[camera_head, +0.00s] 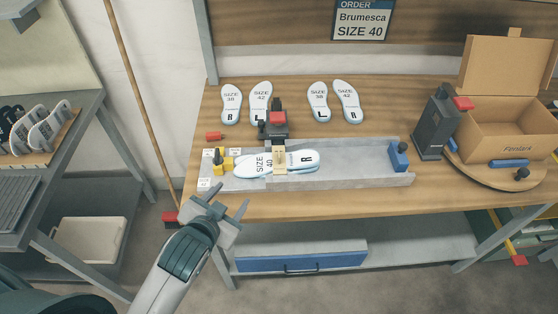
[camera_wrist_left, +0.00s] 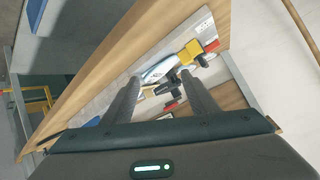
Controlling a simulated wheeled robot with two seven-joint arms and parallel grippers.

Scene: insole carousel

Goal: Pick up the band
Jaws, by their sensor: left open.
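A pair of size 40 insoles (camera_head: 304,160) lies in the grey trough (camera_head: 370,179) on the workbench. A small tan piece (camera_head: 280,160), which looks like the band, lies across their middle; I cannot tell if it goes all the way round. A black and red device (camera_head: 276,124) stands just behind it. My left gripper (camera_head: 232,196) is open and empty at the bench's front left edge, short of the trough and apart from the insoles. In the left wrist view the insoles (camera_wrist_left: 160,70) show beyond the open fingers (camera_wrist_left: 161,77). My right gripper is out of view.
A yellow clamp (camera_head: 222,160) sits at the trough's left end, a blue block (camera_head: 398,156) at its right. Several loose insoles (camera_head: 319,101) lie behind. An open cardboard box (camera_head: 510,130) and a dark dispenser (camera_head: 436,123) stand at right. Bare wood lies right of the loose insoles.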

